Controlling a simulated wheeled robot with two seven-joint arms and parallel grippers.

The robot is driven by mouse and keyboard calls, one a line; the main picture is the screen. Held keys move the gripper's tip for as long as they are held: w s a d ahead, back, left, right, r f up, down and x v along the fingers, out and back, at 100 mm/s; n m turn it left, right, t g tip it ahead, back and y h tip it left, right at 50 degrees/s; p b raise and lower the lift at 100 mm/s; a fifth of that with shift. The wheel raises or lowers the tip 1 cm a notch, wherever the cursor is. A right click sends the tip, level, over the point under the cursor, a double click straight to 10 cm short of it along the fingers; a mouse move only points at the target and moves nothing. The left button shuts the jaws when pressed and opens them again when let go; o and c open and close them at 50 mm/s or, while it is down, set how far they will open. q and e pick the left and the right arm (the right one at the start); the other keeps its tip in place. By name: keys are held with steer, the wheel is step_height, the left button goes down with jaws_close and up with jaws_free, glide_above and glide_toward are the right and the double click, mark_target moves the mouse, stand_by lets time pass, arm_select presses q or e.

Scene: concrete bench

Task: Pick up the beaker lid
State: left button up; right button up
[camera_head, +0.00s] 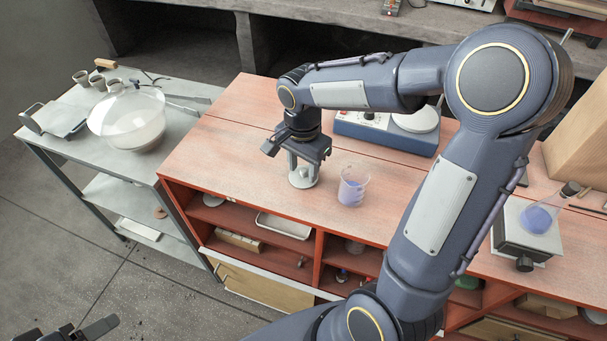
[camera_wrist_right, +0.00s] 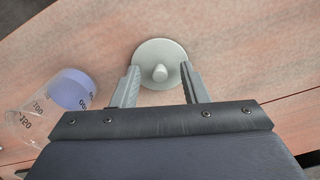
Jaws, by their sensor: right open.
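The beaker lid is a pale grey disc with a small round knob, lying flat on the red-brown bench top; it shows in the head view (camera_head: 303,184) and in the right wrist view (camera_wrist_right: 158,48). My right gripper (camera_head: 302,168) points down over the lid. In the right wrist view its open fingers (camera_wrist_right: 159,70) are on either side of the knob, apart from it. The beaker (camera_head: 352,187) with purple liquid stands uncovered to the right of the lid; it also shows in the right wrist view (camera_wrist_right: 62,100). Part of my left gripper (camera_head: 78,330) shows at the bottom left, cut off by the frame.
A hotplate-like device (camera_head: 385,128) stands behind the beaker. A flask with purple liquid (camera_head: 538,217) is on a stand at the right. A grey side table (camera_head: 72,105) with a large glass vessel (camera_head: 130,118) is at the left. The bench left of the lid is clear.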

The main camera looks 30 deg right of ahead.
mark_target(304, 172)
jaws_close()
stand_by(0.5)
steer(key=shift+r, duration=0.55)
steer(key=r, duration=0.2)
steer(key=shift+s+r, duration=0.25)
steer(key=shift+r, duration=0.05)
steer(key=s+r+p, duration=0.2)
steer(key=s+r, duration=1)
steer(key=s, duration=0.1)
steer(key=shift+s+p, duration=0.3)
steer(key=shift+p, duration=0.05)
